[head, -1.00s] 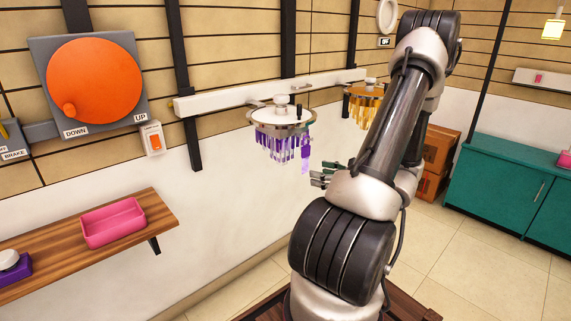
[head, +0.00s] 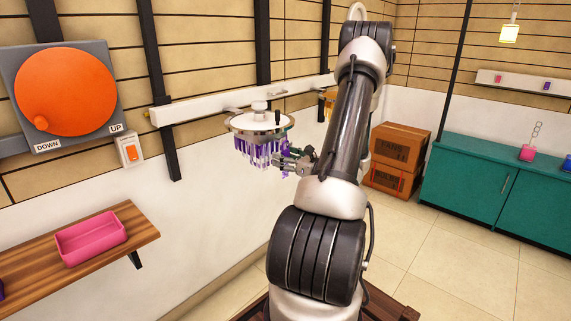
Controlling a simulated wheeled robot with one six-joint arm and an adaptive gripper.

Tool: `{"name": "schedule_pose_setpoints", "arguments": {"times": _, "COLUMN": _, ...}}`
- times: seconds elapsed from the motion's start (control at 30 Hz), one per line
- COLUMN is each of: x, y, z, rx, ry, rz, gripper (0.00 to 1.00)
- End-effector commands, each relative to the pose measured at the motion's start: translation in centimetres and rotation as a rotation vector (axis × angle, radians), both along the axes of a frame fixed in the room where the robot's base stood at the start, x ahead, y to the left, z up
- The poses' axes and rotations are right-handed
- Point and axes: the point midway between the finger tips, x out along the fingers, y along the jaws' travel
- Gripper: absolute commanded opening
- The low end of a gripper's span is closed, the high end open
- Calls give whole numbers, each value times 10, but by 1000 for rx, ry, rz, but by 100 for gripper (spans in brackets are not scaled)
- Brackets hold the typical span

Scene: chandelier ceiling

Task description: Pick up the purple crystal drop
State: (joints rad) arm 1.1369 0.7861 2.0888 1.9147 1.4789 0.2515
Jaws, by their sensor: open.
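A round chandelier (head: 258,121) with a white top and a metal rim hangs by the wall in the head view, with a fringe of purple crystal drops (head: 252,152) below its rim. My gripper (head: 283,163) is open at the right side of this fringe, close to the drops there. A bit of purple (head: 285,175) shows just below the fingers. I cannot tell whether the fingers touch a drop or stand around one. My arm hides part of the area to the right.
A pink tray (head: 91,240) stands on a wooden shelf (head: 140,231) at left. An orange dial (head: 66,88) and a switch (head: 130,151) are on the wall. An amber chandelier (head: 329,102) is partly behind my arm. Cardboard boxes (head: 399,147) and a teal cabinet (head: 468,190) stand at right.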

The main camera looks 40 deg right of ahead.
Motion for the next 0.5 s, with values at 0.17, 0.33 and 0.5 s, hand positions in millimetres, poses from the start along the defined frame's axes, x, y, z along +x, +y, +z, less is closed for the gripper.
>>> {"name": "schedule_pose_setpoints", "arguments": {"times": 0.17, "x": 0, "y": 0, "z": 0, "rx": 0, "ry": 0, "rz": 0, "gripper": 57}}
{"name": "schedule_pose_setpoints", "arguments": {"times": 0.33, "x": 0, "y": 0, "z": 0, "rx": 0, "ry": 0, "rz": 0, "gripper": 30}}
{"name": "schedule_pose_setpoints", "arguments": {"times": 0.5, "x": 0, "y": 0, "z": 0, "rx": -1, "ry": 0, "rz": 0, "gripper": 7}}
